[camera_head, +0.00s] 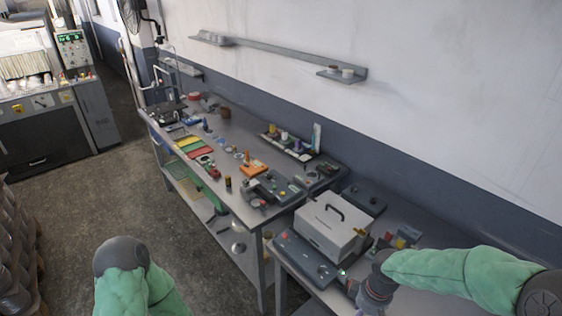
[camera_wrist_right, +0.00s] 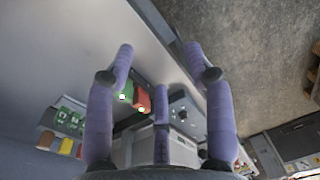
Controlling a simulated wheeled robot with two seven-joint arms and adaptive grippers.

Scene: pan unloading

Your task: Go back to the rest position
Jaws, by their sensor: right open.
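My right gripper (camera_wrist_right: 160,62) shows in the right wrist view with its purple padded fingers spread apart. It is open and nothing is between the fingers. In the head view my right arm comes in from the right in a green sleeve, and its dark wrist is at the bottom edge, beside the near table (camera_head: 405,262). The fingers are not clear there. My left arm shows only as a green sleeve and dark joint at the bottom left; its gripper is out of view. I cannot make out a pan in either view.
The long workbench (camera_head: 228,127) behind holds several tools and parts. A wall shelf (camera_head: 290,58) hangs above.

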